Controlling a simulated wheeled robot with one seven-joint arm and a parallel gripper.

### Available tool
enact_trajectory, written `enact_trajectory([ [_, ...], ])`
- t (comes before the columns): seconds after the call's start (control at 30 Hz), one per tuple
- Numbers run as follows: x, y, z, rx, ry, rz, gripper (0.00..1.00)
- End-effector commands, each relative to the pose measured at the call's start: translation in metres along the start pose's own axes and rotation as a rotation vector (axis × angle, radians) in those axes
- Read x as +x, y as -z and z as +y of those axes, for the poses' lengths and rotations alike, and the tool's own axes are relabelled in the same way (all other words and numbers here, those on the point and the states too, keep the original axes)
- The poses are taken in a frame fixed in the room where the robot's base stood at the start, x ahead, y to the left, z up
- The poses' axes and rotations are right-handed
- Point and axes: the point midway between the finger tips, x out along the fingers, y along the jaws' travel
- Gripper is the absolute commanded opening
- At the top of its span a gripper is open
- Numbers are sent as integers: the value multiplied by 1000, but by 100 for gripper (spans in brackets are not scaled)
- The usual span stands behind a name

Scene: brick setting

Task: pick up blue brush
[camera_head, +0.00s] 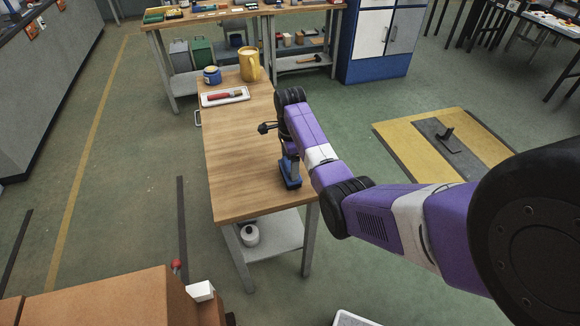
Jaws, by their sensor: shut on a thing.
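The blue brush (291,183) shows at the right edge of the wooden table (235,165), as a small blue block with a grey and dark upper part. My gripper (289,160) is directly above it and points down, shut on the brush. The fingertips are small and partly hidden by the wrist. I cannot tell whether the brush still touches the tabletop.
A white tray (225,97) with a red-handled tool, a blue jar (212,76) and a yellow pitcher (249,64) stand at the table's far end. The tabletop's middle is clear. Cardboard boxes (100,300) stand at the lower left.

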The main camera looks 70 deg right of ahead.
Motion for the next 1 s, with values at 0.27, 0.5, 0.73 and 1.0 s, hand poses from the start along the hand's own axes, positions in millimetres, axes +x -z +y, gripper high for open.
enact_trajectory([
  [0.27,-45,-1,-2,0,6,-1,30],
  [0.5,-118,-1,-1,0,4,-2,30],
  [0.73,-147,-3,0,-2,1,-3,30],
  [1.0,-163,0,-7,1,21,1,30],
])
